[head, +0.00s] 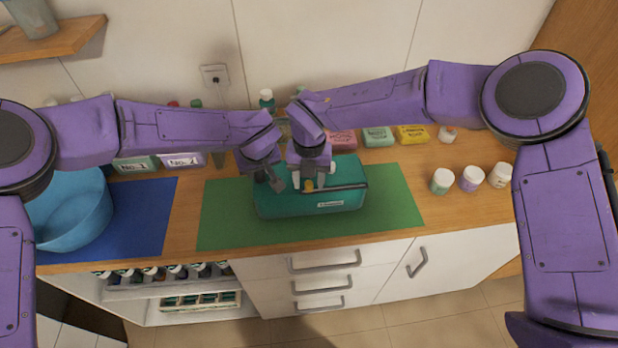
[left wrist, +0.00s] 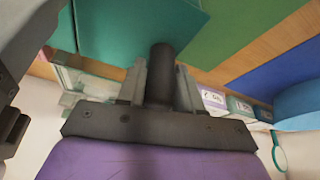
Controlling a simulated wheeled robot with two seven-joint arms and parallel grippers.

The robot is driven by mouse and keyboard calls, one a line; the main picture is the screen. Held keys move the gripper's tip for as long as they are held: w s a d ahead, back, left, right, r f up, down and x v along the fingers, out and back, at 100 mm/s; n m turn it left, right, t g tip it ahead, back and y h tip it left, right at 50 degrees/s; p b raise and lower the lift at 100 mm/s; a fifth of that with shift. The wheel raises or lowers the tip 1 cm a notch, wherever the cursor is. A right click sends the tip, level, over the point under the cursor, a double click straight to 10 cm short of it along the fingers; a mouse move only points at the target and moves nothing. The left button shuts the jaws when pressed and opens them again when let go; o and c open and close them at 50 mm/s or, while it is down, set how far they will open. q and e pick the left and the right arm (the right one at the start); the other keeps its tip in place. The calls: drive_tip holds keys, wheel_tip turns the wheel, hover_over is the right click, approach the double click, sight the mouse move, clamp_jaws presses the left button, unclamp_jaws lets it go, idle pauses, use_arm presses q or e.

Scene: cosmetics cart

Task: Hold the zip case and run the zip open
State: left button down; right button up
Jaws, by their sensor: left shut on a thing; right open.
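The teal zip case (head: 345,204) lies on the green mat (head: 397,211), with a dark zip line along its top and a small pale label on its front. My left gripper (head: 273,182) is at the case's left part, shut on a dark round grip (left wrist: 161,62) joined to the case; the case (left wrist: 130,28) also shows in the left wrist view. My right gripper (head: 311,182) is open, pointing down over the middle of the case top, close beside the left one. A small yellow-orange piece (head: 308,185) shows between its fingers; I cannot tell whether they touch it.
A blue bowl (head: 70,212) stands on a blue mat (head: 150,215) at the left. Several soap boxes (head: 375,137) and bottles line the back by the wall. White jars (head: 471,179) stand at the right. The green mat is clear right of the case.

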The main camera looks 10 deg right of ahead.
clamp_jaws()
drive_tip(key=d, duration=1.2)
drive_tip(key=shift+d, duration=0.4)
drive_tip(key=shift+a, duration=0.1)
use_arm(q)
drive_tip(key=shift+a, duration=0.1)
use_arm(e)
unclamp_jaws()
drive_tip(key=shift+r, duration=0.1)
